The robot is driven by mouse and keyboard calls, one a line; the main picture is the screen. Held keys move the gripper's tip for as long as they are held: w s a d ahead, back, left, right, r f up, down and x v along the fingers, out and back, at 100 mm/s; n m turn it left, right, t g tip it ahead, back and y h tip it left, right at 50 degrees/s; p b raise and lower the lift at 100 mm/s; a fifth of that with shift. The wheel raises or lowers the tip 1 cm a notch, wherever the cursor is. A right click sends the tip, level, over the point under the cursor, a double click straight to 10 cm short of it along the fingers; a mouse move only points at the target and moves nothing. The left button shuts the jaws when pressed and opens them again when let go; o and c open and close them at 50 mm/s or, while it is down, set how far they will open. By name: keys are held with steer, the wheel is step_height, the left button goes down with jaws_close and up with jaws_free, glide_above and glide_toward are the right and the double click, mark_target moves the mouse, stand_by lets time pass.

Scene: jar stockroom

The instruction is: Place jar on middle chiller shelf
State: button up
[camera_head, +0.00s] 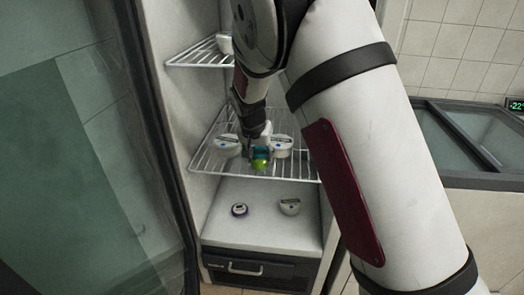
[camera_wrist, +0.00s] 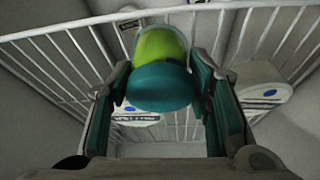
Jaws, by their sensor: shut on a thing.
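A small jar with a lime-green part and a teal part shows in the head view (camera_head: 261,160) at the middle wire shelf (camera_head: 240,171) of the open chiller. In the wrist view the jar (camera_wrist: 160,88) sits between the two fingers, with the white wire bars behind it. My gripper (camera_head: 259,147) is shut on the jar, and its fingers (camera_wrist: 160,95) lie along both sides of the teal part. I cannot tell whether the jar touches the shelf. The arm hides the right part of the shelf in the head view.
White tubs stand on the middle shelf left (camera_head: 227,146) and right (camera_head: 281,146) of the jar. A white tub (camera_head: 224,43) is on the upper shelf. The glass door (camera_head: 90,150) is at left.

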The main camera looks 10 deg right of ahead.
mark_target(263, 149)
steer(key=w, duration=0.1)
steer(key=w+d, duration=0.1)
steer(key=w+d+f, duration=0.1)
steer(key=w, duration=0.1)
steer(key=shift+f, duration=0.2)
steer(key=shift+b, duration=0.3)
steer(key=o, duration=1.3)
steer(key=shift+f, duration=0.15)
